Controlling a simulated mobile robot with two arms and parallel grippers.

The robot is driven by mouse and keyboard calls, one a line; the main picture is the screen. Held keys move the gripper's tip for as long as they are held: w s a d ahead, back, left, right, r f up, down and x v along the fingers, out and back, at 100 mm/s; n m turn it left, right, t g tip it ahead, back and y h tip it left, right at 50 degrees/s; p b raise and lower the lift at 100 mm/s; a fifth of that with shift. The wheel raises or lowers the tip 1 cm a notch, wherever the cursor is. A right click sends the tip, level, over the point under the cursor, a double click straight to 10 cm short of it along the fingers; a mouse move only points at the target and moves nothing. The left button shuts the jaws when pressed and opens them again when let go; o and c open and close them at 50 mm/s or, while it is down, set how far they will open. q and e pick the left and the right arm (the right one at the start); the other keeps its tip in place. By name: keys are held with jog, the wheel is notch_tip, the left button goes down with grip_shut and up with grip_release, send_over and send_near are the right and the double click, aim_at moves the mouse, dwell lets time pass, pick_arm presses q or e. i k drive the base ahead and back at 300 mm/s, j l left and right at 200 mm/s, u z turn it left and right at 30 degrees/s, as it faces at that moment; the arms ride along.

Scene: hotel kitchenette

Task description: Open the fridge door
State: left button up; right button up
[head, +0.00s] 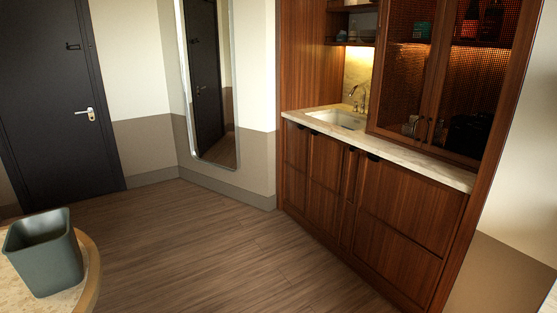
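No appliance is openly recognisable as a fridge in the head view. A wooden kitchenette unit stands at the right, with closed lower cabinet fronts (400,222) below a pale stone counter (405,155). Small dark pulls (373,157) sit at the top edge of the fronts. I cannot tell which front, if any, is the fridge door. Mesh-fronted upper doors (408,75) stand closed above the counter on the right. Neither of my grippers is in view.
A round table (92,262) with a grey-green bin (45,252) is at the lower left. A dark door (55,110) and a tall mirror (208,80) are at the back. A sink (338,119) is set in the counter. The wooden floor (215,250) between is clear.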

aim_at(406, 224)
jog(key=i+j+u, duration=0.2)
jog(key=i, duration=1.9)
jog(key=l, duration=0.1)
